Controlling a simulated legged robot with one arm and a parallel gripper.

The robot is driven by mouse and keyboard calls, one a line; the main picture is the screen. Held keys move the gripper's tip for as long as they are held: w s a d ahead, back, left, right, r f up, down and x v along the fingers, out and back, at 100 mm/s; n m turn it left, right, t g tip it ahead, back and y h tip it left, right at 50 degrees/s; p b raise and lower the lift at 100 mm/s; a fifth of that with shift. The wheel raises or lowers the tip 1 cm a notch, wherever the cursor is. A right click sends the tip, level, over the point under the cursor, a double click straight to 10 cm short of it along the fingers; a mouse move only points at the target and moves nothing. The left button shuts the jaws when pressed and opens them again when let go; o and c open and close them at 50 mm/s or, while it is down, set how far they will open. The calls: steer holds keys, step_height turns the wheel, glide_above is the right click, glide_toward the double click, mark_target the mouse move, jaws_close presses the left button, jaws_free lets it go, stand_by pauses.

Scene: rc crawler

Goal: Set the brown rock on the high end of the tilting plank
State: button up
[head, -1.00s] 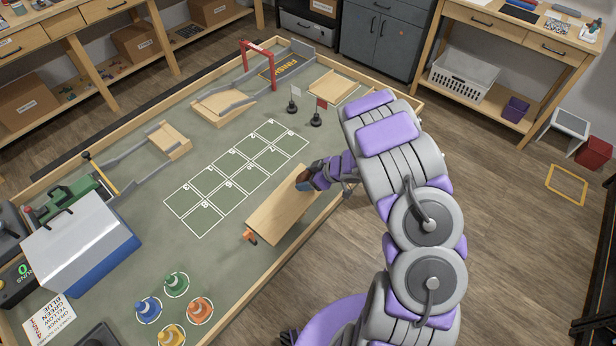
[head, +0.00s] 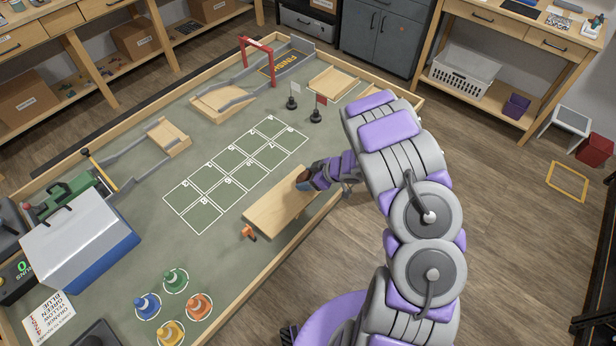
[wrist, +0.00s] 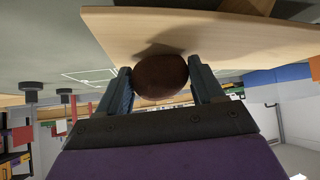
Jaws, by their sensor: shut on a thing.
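The brown rock (wrist: 160,76) is between the two fingers of my gripper (wrist: 160,90) in the wrist view. My gripper is shut on it. The tilting plank (head: 275,213) is a light wooden board on the green table, with an orange piece at its near-left end. My gripper (head: 311,178) is at the plank's far-right end in the head view, where it mostly hides the rock. In the wrist view the plank (wrist: 225,35) is right beside the rock, with a shadow on its surface. I cannot tell whether the rock touches the plank.
A grid of numbered squares (head: 235,173) lies left of the plank. Two small flags on black bases (head: 316,116) stand beyond my gripper. Several coloured cones (head: 175,281) stand at the near left. The table's wooden rim (head: 290,252) runs close along the plank's right side.

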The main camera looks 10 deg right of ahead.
steer(key=shift+f, duration=0.2)
steer(key=o, duration=1.2)
steer(key=shift+f, duration=0.1)
steer(key=shift+o, duration=0.2)
steer(key=shift+d, duration=0.1)
steer(key=p+v, duration=0.4)
steer(key=v, duration=1.3)
steer(key=shift+d, duration=0.15)
